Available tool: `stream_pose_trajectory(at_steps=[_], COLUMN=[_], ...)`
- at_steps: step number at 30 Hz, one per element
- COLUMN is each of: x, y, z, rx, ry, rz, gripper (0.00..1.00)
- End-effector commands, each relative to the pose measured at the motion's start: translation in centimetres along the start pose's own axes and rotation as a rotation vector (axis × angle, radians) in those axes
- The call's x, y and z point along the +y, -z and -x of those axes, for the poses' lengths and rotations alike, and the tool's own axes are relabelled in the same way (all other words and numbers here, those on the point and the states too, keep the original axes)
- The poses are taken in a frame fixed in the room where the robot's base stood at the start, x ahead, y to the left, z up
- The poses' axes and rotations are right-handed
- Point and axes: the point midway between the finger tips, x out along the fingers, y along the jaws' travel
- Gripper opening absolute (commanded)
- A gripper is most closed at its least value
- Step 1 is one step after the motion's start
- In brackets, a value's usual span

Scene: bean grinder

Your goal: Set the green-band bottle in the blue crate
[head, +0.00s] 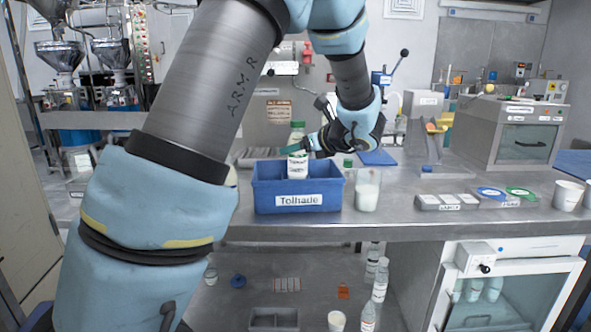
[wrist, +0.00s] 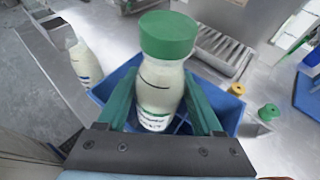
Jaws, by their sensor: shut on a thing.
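My gripper (head: 308,145) is shut on a bottle of pale contents with a green cap and a green band on its label (head: 297,166). The bottle is upright in the head view, and it fills the middle of the wrist view (wrist: 158,90) between the two green fingers. The blue crate (head: 300,200), labelled "Tolhade", stands on the steel counter. The bottle's lower part shows within the crate's opening; I cannot tell whether its base touches the crate floor. The crate's blue wall and dividers show around the bottle in the wrist view (wrist: 225,110).
A white-filled container (head: 367,190) stands close to the crate's right side. Grey trays (head: 446,202) and white cups (head: 568,195) stand farther right. The counter's front edge runs close below the crate.

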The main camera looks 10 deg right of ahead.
Motion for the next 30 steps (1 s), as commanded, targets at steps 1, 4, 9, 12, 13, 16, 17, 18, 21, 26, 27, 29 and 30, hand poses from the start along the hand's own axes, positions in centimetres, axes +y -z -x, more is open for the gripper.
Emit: stream_pose_trajectory(at_steps=[1,4,9,12,13,16,17,18,21,26,27,29,30], x=[0.0,0.0,0.0,0.0,0.0,-0.1,0.0,0.0,0.0,0.0,0.0,0.0,0.0], y=[0.4,1.3,3.5,4.1,4.2,4.2,4.2,4.2,4.3,4.8,4.9,5.0,5.1], z=[-0.2,-0.5,-1.4,-1.7,-1.7,-1.7,-1.7,-1.7,-1.8,-2.0,-2.0,-2.1,-2.1], rx=[0.000,0.000,0.001,0.000,0.000,0.000,0.000,0.000,0.000,0.000,0.000,0.000,0.000], ry=[-0.001,-0.001,0.000,0.001,0.001,0.002,0.002,0.001,0.001,0.001,0.001,0.001,0.001], rz=[0.000,-0.001,-0.001,0.000,0.001,0.002,0.002,0.002,0.002,0.002,0.002,0.002,0.002], gripper=[0.15,0.15,0.15,0.15,0.15,0.15,0.15,0.15,0.15,0.15,0.15,0.15,0.15])
